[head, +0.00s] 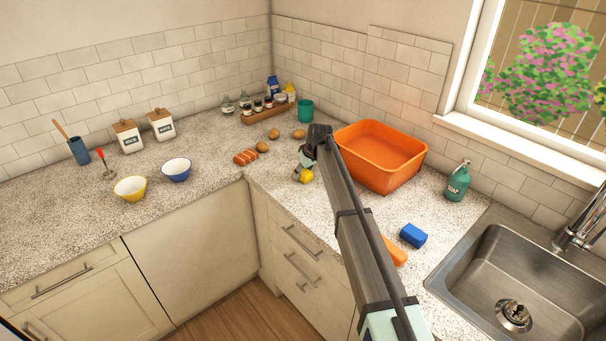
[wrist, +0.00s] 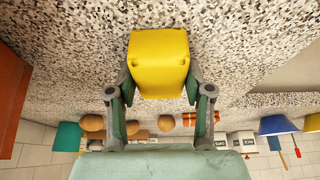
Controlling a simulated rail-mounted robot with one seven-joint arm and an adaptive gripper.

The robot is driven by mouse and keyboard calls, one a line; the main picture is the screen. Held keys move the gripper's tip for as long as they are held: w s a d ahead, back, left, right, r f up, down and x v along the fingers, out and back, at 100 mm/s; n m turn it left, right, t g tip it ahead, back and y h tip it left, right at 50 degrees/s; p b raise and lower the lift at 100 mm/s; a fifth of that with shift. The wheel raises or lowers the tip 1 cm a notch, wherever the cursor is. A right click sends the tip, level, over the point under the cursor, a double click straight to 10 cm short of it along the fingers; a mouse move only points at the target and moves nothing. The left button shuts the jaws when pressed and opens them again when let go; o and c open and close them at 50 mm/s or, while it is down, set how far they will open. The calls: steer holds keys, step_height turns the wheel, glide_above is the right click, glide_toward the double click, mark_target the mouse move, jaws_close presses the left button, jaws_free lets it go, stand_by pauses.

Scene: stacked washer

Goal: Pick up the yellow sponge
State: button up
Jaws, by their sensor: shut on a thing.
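The yellow sponge (wrist: 159,62) is a blocky piece held between the two fingertips of my gripper (wrist: 160,88) in the wrist view. One finger presses on each side of it, and its far end sticks out past the tips. In the head view my gripper (head: 305,163) is over the counter, left of the orange tub, and part of the yellow sponge (head: 304,176) shows below it. The rest is hidden by the gripper. I cannot tell whether the sponge touches the counter.
The orange tub (head: 372,172) stands close right of my gripper. Several brown round items (head: 274,134) and a teal cup (head: 305,110) lie behind. A blue block (head: 413,235), an orange item (head: 396,256), a soap bottle (head: 457,182) and the sink (head: 480,265) are right. Bowls (head: 131,188) stand left.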

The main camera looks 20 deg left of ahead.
step_height(320, 180, up, 20)
steer(key=b, duration=0.5)
steer(key=shift+b, duration=0.35)
steer(key=shift+c, duration=0.3)
steer(key=shift+c, duration=0.7)
